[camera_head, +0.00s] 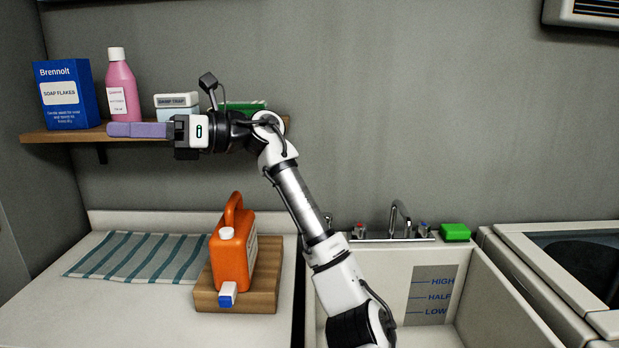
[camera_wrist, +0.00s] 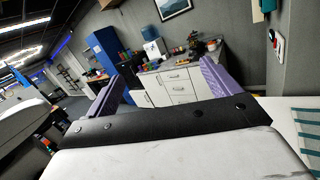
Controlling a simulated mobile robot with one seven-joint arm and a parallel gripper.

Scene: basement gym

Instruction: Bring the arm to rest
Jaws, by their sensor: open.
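My gripper (camera_head: 112,129) is raised on the bent arm, level with the wall shelf in the head view. Its purple fingers point left and overlap the shelf edge in the picture. In the wrist view my gripper (camera_wrist: 160,76) shows its two purple fingers apart, with nothing between them. The head view does not show clearly how far the fingers stand from the shelf. My arm rises over the sink and leans up to the left.
The shelf (camera_head: 62,136) holds a soap flakes box (camera_head: 66,95), a pink bottle (camera_head: 122,88) and a white box (camera_head: 176,105). Below, an orange jug (camera_head: 231,262) stands on a wooden board (camera_head: 262,293) beside a striped cloth (camera_head: 140,257). A green sponge (camera_head: 455,232) lies by the sink (camera_head: 500,300).

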